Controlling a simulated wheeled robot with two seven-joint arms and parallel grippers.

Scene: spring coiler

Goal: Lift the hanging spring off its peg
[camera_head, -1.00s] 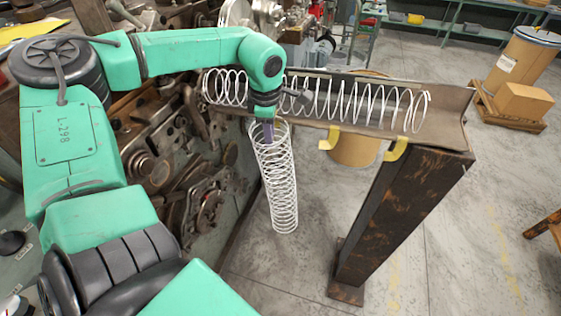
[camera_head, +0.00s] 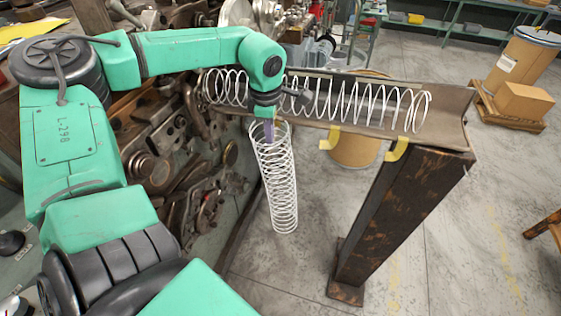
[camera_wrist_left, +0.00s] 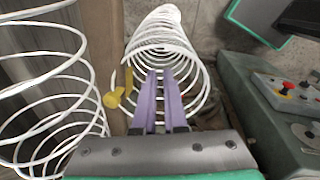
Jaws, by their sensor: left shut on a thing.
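The hanging spring (camera_head: 277,188) is a white wire coil that hangs nearly upright below the front of the trough. It also shows in the left wrist view (camera_wrist_left: 160,38), running away from the camera. My left gripper (camera_head: 269,132) has purple fingers and is shut on the spring's upper coils; it also shows in the left wrist view (camera_wrist_left: 166,98). A yellow peg (camera_wrist_left: 113,97) is close to the left side of the coils there. I cannot tell whether a coil still rests on that peg. In the head view, my gripper and arm hide this spot. My right gripper is out of view.
A metal trough (camera_head: 445,112) holds a second, longer white spring (camera_head: 365,102). Two more yellow pegs, (camera_head: 328,139) and (camera_head: 397,149), stick out of its front and look empty. A dark steel post (camera_head: 385,220) supports it. Machinery (camera_head: 185,185) stands left; the floor between is clear.

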